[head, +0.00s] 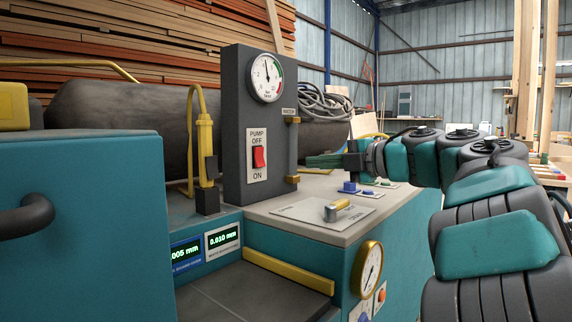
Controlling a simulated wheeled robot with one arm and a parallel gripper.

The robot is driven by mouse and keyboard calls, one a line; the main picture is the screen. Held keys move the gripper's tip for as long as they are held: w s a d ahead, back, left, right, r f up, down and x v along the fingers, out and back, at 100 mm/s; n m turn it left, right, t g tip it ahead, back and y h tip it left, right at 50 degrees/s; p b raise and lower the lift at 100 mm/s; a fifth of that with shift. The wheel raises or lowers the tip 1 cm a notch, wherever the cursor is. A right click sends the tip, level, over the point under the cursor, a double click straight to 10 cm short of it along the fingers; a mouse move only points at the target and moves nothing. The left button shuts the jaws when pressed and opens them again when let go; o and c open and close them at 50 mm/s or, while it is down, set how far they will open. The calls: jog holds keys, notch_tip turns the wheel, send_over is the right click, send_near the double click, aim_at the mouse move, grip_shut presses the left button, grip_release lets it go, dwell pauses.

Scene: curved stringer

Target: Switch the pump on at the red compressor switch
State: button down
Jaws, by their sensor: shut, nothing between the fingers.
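The red switch (258,157) is a rocker on a white plate (257,174) marked PUMP, with OFF above it and ON below it. The plate is on the front of an upright dark grey box (233,110). I cannot tell for sure which way the rocker is tipped. My gripper (309,160) is to the right of the box, its teal fingers shut and empty, pointing left. It is at about the switch's height and apart from it in the picture. A vertical tube marked WATER (292,150) shows between the switch and my fingertips.
A round gauge (265,78) is above the switch. A yellow cable (203,135) runs down left of the box. On the grey top stand a lever with a yellow handle (338,209) and blue controls (349,187). Another gauge (370,268) is on the teal front.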

aim_at(261, 164)
jog(key=p+x, duration=0.1)
jog(key=x, duration=1.2)
jog(key=shift+w+a, duration=0.15)
jog(key=shift+a, duration=0.1)
jog(key=shift+a, duration=0.1)
jog(key=shift+w+a+f+b, duration=0.1)
jog(key=shift+f+b, duration=0.15)
jog(key=shift+b, duration=0.25)
jog(key=shift+r+y, duration=0.15)
jog(key=shift+y, duration=0.15)
